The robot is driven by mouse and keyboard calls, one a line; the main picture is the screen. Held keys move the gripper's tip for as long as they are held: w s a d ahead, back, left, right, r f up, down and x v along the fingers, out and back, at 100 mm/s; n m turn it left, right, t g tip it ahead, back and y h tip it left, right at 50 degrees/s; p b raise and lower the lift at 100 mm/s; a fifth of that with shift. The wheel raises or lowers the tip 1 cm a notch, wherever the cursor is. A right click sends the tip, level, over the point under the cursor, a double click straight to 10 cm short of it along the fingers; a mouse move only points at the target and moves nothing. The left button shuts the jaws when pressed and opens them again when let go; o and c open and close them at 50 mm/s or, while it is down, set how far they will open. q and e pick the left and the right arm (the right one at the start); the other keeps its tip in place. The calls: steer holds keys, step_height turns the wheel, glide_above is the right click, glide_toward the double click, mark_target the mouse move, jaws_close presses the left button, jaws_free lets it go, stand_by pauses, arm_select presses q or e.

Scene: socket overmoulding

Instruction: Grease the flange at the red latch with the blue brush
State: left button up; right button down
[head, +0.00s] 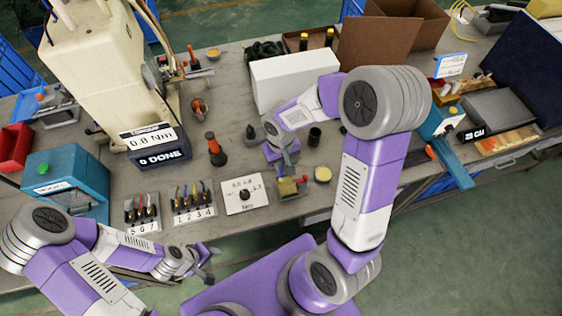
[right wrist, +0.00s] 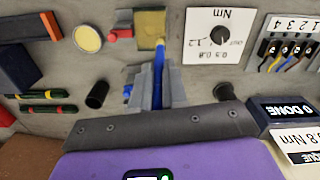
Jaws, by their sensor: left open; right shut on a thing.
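My right gripper (head: 283,158) is shut on the blue brush, pointing down at the bench's front part. In the right wrist view the blue brush (right wrist: 158,62) stands between the fingers (right wrist: 154,82), its far end over the lower edge of a brass-coloured flange block (right wrist: 150,25). I cannot tell whether it touches. The red latch (right wrist: 121,33) sits beside this block. In the head view the block (head: 287,188) and red latch (head: 302,180) are just below the gripper. My left gripper (head: 207,262) is open and empty, off the bench's front edge.
A dial panel (head: 244,195) and numbered wire-terminal blocks (head: 194,203) lie left of the flange block. A yellow-topped round tin (head: 323,174) and a black cup (head: 314,137) are on its right. A white box (head: 292,80) stands behind.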

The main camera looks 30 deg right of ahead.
stand_by(0.5)
steer(key=shift+s+d+f+b, duration=0.55)
steer(key=shift+s+d+b, duration=0.3)
steer(key=shift+b, duration=0.25)
steer(key=shift+s+d+f+b, duration=0.55)
steer(key=shift+s+d+b, duration=0.25)
steer(key=shift+b, duration=0.3)
steer(key=shift+a+f+b, duration=0.1)
steer(key=shift+f+b, duration=0.3)
steer(key=shift+f, duration=0.05)
steer(key=shift+w, duration=0.35)
steer(key=shift+s, duration=0.1)
